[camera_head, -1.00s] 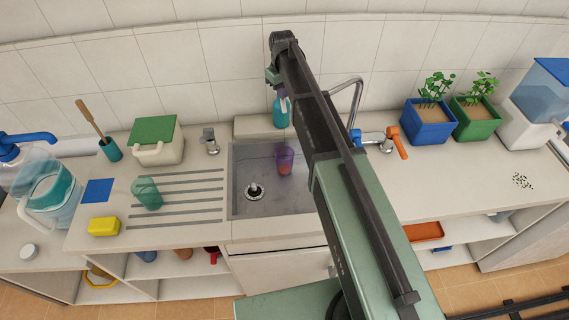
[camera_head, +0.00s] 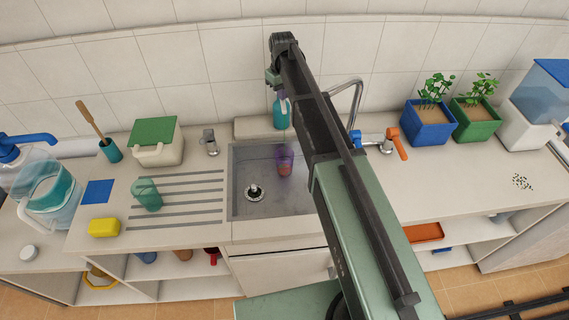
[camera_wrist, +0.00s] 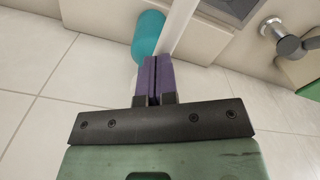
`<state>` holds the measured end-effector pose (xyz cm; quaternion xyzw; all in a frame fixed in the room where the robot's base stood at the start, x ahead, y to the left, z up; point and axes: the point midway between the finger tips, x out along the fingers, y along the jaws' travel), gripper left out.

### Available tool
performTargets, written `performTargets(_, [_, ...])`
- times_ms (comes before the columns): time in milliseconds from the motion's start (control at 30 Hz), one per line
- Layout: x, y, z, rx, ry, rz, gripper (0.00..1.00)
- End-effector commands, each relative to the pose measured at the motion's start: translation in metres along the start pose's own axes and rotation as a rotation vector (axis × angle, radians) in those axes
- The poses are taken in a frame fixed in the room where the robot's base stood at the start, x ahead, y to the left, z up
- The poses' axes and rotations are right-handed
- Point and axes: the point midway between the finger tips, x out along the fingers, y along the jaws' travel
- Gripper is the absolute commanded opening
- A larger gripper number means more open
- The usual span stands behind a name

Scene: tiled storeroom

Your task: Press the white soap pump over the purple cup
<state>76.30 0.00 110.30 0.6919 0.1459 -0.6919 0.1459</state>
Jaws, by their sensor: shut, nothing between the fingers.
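The soap pump bottle (camera_head: 281,111) is teal with a white part (camera_head: 286,104) and stands on the ledge behind the sink, against the tiled wall. A translucent purple cup (camera_head: 285,163) stands upright in the sink in front of it, with something reddish inside. My gripper (camera_wrist: 155,60) has purple fingers that are shut together and empty. In the wrist view the fingertips overlap the teal bottle (camera_wrist: 148,32) and lie close beside the white part (camera_wrist: 177,28). I cannot tell whether they touch the pump. My arm partly hides the pump's top in the head view.
The grey sink (camera_head: 240,180) has a drain at its front left. A curved faucet (camera_head: 357,95) and an orange-handled tap (camera_head: 392,140) are to the right. Planters stand further right.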

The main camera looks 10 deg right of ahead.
Motion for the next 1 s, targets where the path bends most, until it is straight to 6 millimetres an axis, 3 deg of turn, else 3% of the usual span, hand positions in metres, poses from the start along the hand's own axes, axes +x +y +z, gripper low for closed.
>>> performTargets(133, [-0.009,0.0,0.0,0.0,0.0,0.0,0.0])
performTargets(667, [-0.08,0.0,0.0,0.0,0.0,0.0,0.0])
performTargets(1000, [-0.08,0.0,0.0,0.0,0.0,0.0,0.0])
